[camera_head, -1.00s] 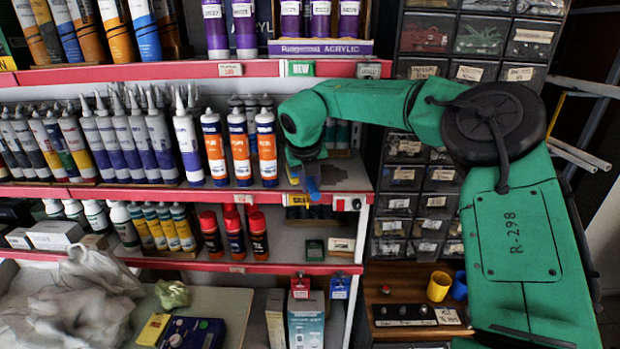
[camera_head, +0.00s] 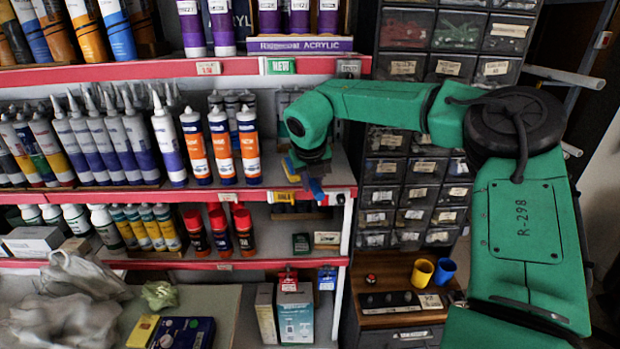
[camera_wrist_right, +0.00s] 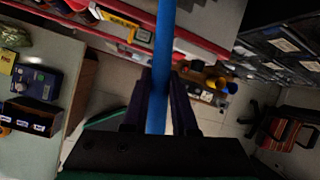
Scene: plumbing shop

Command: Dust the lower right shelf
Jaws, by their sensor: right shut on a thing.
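My right gripper (camera_head: 310,165) reaches into the right end of the shelf rack. It is shut on a blue stick-like handle (camera_wrist_right: 160,60), which runs up between the dark fingers in the wrist view. In the head view, a short end of the blue handle (camera_head: 316,190) shows by the red front edge of the middle shelf (camera_head: 338,178). What is at the handle's far end is hidden. The lower shelf (camera_head: 270,238) carries red-capped cans (camera_head: 243,231) and a small dark green box (camera_head: 301,243). My left gripper is out of view.
Orange-and-white cartridges (camera_head: 249,147) stand left of my gripper on the middle shelf. A small-parts drawer cabinet (camera_head: 395,195) stands close on the right. Yellow (camera_head: 422,272) and blue cups (camera_head: 445,271) stand on the wooden counter. The middle shelf's right end looks mostly bare.

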